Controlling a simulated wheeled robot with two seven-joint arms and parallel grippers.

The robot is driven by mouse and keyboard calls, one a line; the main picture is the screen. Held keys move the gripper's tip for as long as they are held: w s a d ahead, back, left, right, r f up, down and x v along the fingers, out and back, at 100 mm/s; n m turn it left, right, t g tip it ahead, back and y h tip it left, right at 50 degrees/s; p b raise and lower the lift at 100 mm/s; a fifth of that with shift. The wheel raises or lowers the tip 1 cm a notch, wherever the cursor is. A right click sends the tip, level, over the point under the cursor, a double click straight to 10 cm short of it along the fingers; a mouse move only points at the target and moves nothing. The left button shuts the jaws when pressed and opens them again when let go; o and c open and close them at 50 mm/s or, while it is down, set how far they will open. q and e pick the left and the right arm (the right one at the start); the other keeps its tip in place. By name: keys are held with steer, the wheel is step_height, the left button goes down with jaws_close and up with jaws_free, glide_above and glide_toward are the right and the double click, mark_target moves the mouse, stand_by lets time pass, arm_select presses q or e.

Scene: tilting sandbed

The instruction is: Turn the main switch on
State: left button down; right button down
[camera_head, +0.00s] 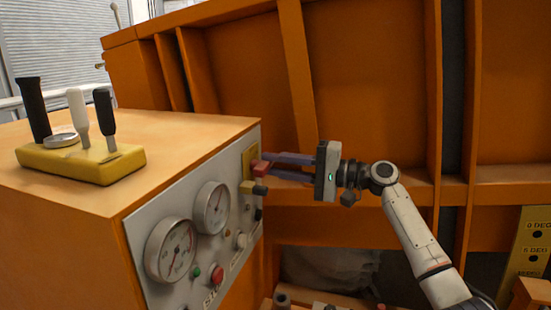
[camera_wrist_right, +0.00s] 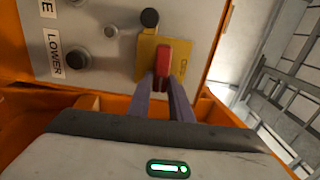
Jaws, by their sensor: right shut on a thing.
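The main switch has a red handle (camera_head: 261,169) on a yellow plate (camera_head: 249,160) at the far right end of the grey control panel. In the right wrist view the red handle (camera_wrist_right: 162,60) stands in front of its yellow plate (camera_wrist_right: 146,52). My right gripper (camera_head: 268,167) reaches in from the right, its fingers shut on the red handle. The fingertips (camera_wrist_right: 163,78) sit around the lower part of the handle and partly hide it. My left gripper is in neither view.
The panel (camera_head: 160,215) carries two round gauges (camera_head: 170,250), a green button (camera_head: 196,271), a red button (camera_head: 217,273) and several knobs. A yellow block with levers (camera_head: 80,160) stands on the orange cabinet. The orange ribbed wall (camera_head: 370,80) rises behind my right arm.

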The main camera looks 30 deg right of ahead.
steer(key=shift+a+f, duration=0.1)
steer(key=shift+f, duration=0.1)
stand_by(0.4)
steer(key=c, duration=1.6)
jaws_free()
steer(key=shift+r, duration=0.1)
steer(key=shift+c, duration=0.2)
steer(key=b+v, duration=0.2)
steer(key=v, duration=0.8)
steer(key=shift+s+b, duration=0.2)
steer(key=shift+b, duration=0.1)
